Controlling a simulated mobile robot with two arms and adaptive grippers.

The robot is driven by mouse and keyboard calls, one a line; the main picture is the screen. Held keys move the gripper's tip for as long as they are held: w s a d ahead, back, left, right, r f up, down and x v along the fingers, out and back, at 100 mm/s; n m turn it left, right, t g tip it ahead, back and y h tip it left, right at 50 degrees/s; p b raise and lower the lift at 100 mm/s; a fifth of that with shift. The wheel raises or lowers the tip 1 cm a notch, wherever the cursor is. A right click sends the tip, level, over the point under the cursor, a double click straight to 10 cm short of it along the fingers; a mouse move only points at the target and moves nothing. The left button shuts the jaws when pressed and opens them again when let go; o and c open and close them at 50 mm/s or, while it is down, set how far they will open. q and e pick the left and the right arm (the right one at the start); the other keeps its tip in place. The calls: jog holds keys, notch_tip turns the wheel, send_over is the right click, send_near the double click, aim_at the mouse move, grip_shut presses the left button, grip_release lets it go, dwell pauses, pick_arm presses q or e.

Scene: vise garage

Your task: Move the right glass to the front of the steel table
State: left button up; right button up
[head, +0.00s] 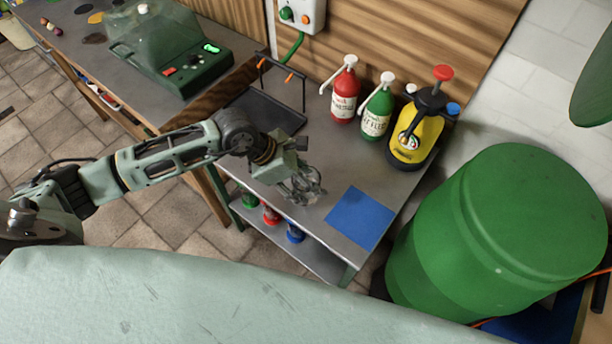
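The steel table (325,168) stands in the middle of the head view, with a shelf below. My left arm reaches in from the left, and its gripper (308,190) is low over the tabletop, left of a blue square (360,217). Something clear and glassy seems to show among the fingers, but it is too small and covered to tell whether it is a glass or whether the fingers are closed on it. No other glass can be made out on the table. My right gripper is not in view.
A red bottle (344,93), a green bottle (377,112) and a yellow sprayer (418,122) stand along the back. A black tray (262,110) lies at the left end. A green barrel (500,235) stands right of the table. The tabletop around the blue square is clear.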

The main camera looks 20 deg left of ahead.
pick_arm(q)
jog(key=shift+f, duration=0.1)
jog(key=shift+f, duration=0.1)
jog(key=o, duration=1.1)
jog(key=shift+f, duration=0.1)
jog(key=shift+c, duration=0.2)
jog(key=o, duration=0.5)
jog(key=shift+c, duration=0.2)
